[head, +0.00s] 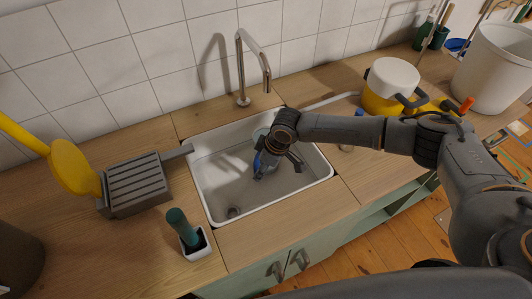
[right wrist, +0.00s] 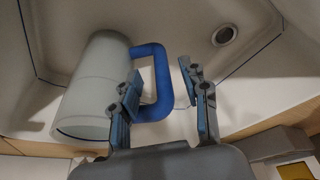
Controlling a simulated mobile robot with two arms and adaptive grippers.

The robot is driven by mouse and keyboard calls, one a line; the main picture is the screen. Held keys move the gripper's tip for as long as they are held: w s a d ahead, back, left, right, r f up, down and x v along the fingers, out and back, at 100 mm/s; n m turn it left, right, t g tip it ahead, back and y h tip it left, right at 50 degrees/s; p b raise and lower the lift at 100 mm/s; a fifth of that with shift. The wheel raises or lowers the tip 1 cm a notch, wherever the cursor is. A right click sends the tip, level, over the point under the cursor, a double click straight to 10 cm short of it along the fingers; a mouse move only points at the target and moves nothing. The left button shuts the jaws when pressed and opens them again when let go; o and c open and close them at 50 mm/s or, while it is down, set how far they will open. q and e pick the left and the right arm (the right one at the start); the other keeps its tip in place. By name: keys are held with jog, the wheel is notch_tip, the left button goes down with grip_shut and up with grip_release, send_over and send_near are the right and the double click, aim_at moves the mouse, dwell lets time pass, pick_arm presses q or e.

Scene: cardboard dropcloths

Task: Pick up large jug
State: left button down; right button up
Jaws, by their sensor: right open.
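The large jug, with a pale body and a blue handle, lies in the white sink (head: 205,175). In the right wrist view its pale body (right wrist: 88,90) is at left and its handle (right wrist: 162,75) reaches toward the middle. In the head view my right arm hides much of the jug. My right gripper (head: 279,163) is over the sink. In the right wrist view its open fingers (right wrist: 160,92) stand on either side of the handle's outer bar, one overlapping the handle loop. I cannot tell whether they touch it. My left gripper is not in view.
A tall faucet (head: 243,75) stands behind the sink. A grey slotted rack (head: 135,187) and a green-handled brush in a holder (head: 195,245) are at left. A yellow container with a white lid (head: 392,77) and a white bucket (head: 495,70) are at right.

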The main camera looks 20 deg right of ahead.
jog(key=x, duration=0.4)
jog(key=shift+f, duration=0.25)
grip_shut()
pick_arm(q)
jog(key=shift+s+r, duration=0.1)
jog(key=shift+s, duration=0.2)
pick_arm(e)
jog(key=shift+w+r, duration=0.1)
